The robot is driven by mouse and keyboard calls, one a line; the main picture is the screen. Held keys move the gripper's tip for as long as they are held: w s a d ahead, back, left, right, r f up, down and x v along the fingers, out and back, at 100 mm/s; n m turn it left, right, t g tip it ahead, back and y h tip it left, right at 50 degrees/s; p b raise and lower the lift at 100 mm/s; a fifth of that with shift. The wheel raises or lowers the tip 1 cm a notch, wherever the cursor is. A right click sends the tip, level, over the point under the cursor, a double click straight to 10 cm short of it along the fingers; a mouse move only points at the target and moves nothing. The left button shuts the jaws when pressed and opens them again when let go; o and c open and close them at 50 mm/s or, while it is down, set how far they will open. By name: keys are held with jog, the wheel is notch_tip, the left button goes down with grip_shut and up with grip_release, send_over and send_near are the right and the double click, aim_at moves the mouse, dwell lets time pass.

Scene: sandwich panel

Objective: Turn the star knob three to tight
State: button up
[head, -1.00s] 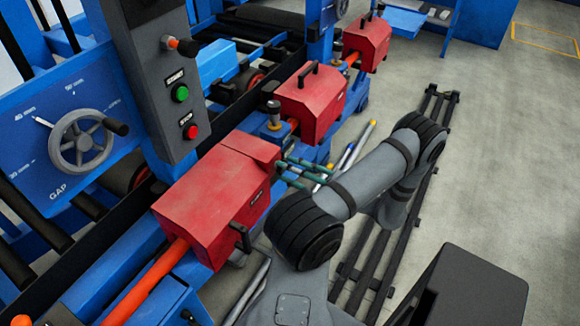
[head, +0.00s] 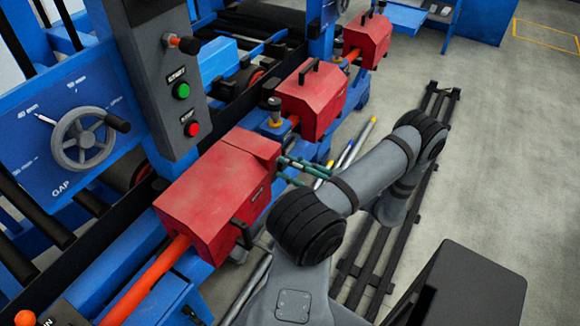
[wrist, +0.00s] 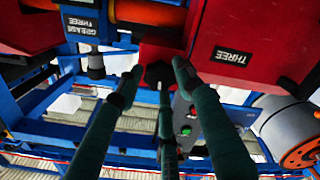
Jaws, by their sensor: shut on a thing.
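The star knob (wrist: 159,73) shows in the wrist view as a small dark shape against the red guard marked THREE (wrist: 205,75). My gripper (wrist: 157,76) has its teal fingers around the knob and is shut on it. The fingertips hide much of the knob, and its turn angle cannot be read. In the head view my gripper (head: 283,161) reaches the right face of the nearest red guard (head: 215,185); the knob itself cannot be made out there.
A plate marked GREASE THREE (wrist: 82,24) is at the wrist view's upper left. In the head view, more red guards (head: 312,98) stand farther back. A start-stop panel (head: 160,85) and a gap handwheel (head: 83,140) are at left. Open floor lies right of the rails (head: 395,225).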

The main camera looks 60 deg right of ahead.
jog(key=shift+s+d+f, duration=0.1)
jog(key=shift+d+f, duration=0.1)
jog(key=shift+f, duration=0.05)
jog(key=o, duration=1)
jog(key=shift+d, duration=0.15)
jog(key=shift+o, duration=0.6)
jog(key=shift+r, duration=0.1)
jog(key=s, duration=1.2)
jog(key=shift+d, duration=0.35)
jog(key=shift+w, duration=0.1)
jog(key=w+a, duration=0.1)
jog(key=w, duration=1.1)
